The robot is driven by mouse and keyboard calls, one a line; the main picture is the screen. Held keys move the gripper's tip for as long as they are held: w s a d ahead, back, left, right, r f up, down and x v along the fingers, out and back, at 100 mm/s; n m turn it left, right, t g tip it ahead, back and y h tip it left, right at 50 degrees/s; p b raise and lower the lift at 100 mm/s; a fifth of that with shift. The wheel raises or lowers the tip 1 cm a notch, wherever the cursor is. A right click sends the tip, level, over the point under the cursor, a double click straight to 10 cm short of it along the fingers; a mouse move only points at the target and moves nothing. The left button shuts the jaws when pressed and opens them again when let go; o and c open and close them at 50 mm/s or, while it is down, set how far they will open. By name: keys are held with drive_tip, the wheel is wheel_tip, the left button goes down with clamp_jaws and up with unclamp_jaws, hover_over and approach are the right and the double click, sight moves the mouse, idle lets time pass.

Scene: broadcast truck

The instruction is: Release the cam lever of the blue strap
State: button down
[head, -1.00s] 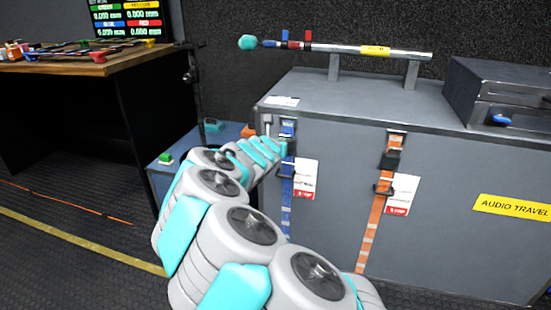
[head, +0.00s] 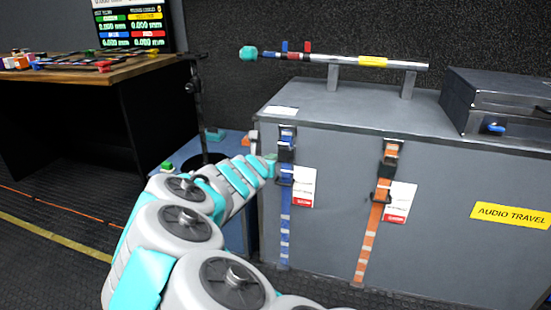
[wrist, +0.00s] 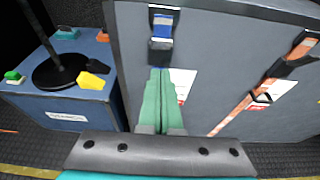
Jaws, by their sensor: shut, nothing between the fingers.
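The blue strap (head: 285,222) hangs down the front of the grey audio case, near its left edge. Its dark upper buckle (head: 286,150) and a dark lower fitting (head: 285,175) show in the head view. In the wrist view the blue strap (wrist: 162,29) runs into the dark buckle (wrist: 161,50). My gripper (wrist: 160,72) is shut and empty, its green fingers together just below that buckle. In the head view my gripper (head: 270,164) is at the left of the strap, by the lower fitting. Contact cannot be told. The fingers hide the strap's lower part in the wrist view.
An orange strap (head: 370,228) with dark buckles hangs to the right. White and red tags hang beside both straps. A blue box (wrist: 62,105) with a dark stand and coloured blocks is left of the case. A pole (head: 345,60) lies on supports on top.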

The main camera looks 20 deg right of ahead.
drive_tip(key=shift+s+a+r, duration=0.6)
drive_tip(key=shift+s+r, duration=0.15)
drive_tip(key=shift+s, duration=0.2)
drive_tip(key=shift+r, duration=0.1)
